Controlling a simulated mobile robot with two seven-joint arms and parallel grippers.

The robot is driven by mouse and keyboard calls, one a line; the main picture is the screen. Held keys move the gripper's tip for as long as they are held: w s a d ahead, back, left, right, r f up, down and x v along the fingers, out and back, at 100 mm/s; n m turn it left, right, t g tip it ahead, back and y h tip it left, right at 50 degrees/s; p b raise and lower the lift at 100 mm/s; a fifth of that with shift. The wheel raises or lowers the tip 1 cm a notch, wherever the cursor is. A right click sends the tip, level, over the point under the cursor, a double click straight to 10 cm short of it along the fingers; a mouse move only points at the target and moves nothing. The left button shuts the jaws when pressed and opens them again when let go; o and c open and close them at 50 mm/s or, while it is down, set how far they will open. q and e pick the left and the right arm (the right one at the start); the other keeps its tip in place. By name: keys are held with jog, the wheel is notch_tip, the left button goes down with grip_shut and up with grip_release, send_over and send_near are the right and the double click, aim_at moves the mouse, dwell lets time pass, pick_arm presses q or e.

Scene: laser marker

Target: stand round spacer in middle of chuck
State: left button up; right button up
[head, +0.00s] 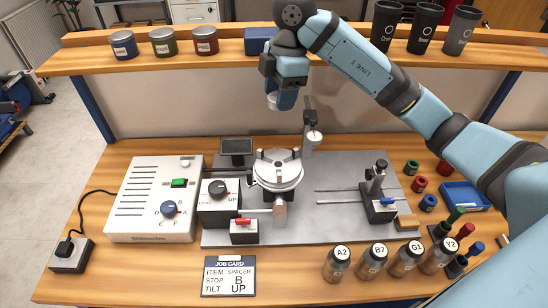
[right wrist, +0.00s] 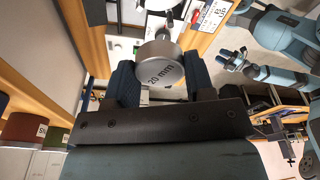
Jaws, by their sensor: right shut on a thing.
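The round spacer is a short grey metal cylinder marked "20 mm"; it shows large in the right wrist view (right wrist: 162,72). My right gripper (right wrist: 160,78) is shut on it, with one dark blue finger on each side. In the head view my right gripper (head: 278,100) hangs above and slightly behind the chuck (head: 278,170), with the spacer (head: 271,103) partly visible. The chuck is a round silver plate with jaws, and its middle looks empty. Spacer and chuck are apart. My left gripper (right wrist: 234,60) shows small in the right wrist view; its finger opening is unclear.
The shelf (head: 220,60) with tins and dark cups runs behind my right gripper. A post with a round head (head: 312,138) stands close behind the chuck at right. A knob box (head: 219,192) is left of the chuck. Bottles (head: 372,262) and a job card (head: 229,277) are in front.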

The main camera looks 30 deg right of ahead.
aim_at(277, 165)
notch_tip(277, 165, down, 18)
jog(key=shift+s+f, duration=0.1)
jog(key=shift+f, duration=0.15)
jog(key=shift+f, duration=0.1)
jog(key=shift+f, duration=0.1)
jog(key=o, duration=0.7)
jog(key=shift+c, duration=0.2)
notch_tip(277, 165, up, 12)
jog(key=d, duration=0.1)
jog(key=shift+d, duration=0.35)
